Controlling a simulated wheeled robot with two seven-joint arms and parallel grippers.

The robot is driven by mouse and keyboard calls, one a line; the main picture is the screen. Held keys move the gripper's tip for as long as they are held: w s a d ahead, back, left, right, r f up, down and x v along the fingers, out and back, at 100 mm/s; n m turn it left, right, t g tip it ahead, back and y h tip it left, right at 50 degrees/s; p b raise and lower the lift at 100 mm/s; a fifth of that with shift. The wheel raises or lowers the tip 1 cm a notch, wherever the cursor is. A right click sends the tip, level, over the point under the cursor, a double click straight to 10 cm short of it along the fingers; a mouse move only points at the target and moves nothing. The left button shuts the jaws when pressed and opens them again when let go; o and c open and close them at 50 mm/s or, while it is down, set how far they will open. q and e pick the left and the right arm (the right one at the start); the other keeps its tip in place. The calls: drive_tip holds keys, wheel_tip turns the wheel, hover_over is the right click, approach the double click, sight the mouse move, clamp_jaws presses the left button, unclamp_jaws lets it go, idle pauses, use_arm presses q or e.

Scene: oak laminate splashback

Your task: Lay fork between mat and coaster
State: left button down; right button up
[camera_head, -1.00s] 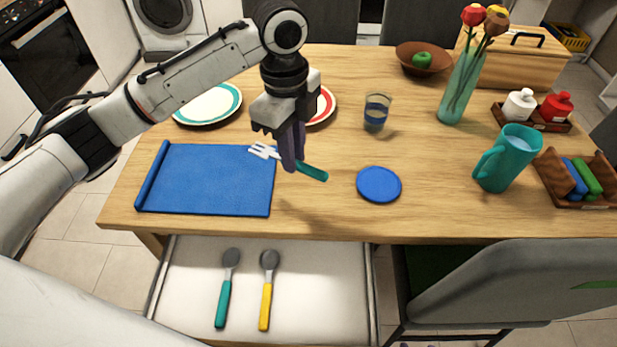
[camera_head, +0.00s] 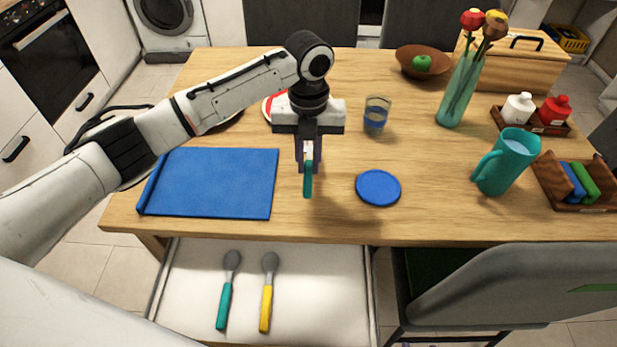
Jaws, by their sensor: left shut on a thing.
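My left gripper (camera_head: 309,165) is shut on the fork (camera_head: 308,181), whose teal handle points toward the table's front edge. The fork's head is mostly hidden by the fingers. Gripper and fork are over the gap between the blue mat (camera_head: 215,183) on the left and the round blue coaster (camera_head: 378,188) on the right. The mat lies flat, with its left edge rolled. I cannot tell whether the fork touches the table. My right gripper is not in view.
An open drawer (camera_head: 190,300) below the table's front edge holds a teal spoon (camera_head: 226,292) and a yellow spoon (camera_head: 267,292). A glass (camera_head: 376,115) stands behind the coaster; a teal pitcher (camera_head: 506,162) stands to its right. Plates are partly hidden behind my left arm.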

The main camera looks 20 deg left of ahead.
sight(308, 168)
use_arm(q)
drive_tip(key=shift+f, duration=2.7)
drive_tip(key=shift+f, duration=0.1)
drive_tip(key=c, duration=1.7)
unclamp_jaws()
wheel_tip(308, 168, up, 12)
drive_tip(key=shift+r, duration=0.1)
